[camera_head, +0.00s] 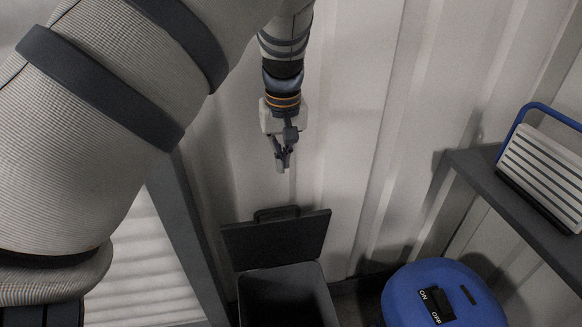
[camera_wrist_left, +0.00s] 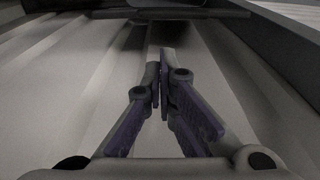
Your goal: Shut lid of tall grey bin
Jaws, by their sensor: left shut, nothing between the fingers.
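The tall grey bin (camera_head: 288,294) stands at the bottom middle of the head view, its dark opening showing. Its lid (camera_head: 277,240) is raised and stands up at the back of the bin, near the wall, with a handle (camera_head: 276,213) on its upper edge. My left gripper (camera_head: 283,168) is shut and empty, pointing down above the raised lid and apart from it. In the left wrist view the fingers (camera_wrist_left: 164,52) come together with nothing between them. A dark slab at the top edge of that view may be the lid; I cannot tell. My right gripper is not in view.
A blue round-topped machine (camera_head: 440,292) with an ON/OFF switch stands right of the bin. A dark shelf (camera_head: 520,205) at the right bears a striped, blue-handled object (camera_head: 545,165). A ribbed pale wall (camera_head: 345,130) rises close behind. A grey frame post (camera_head: 187,240) stands left.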

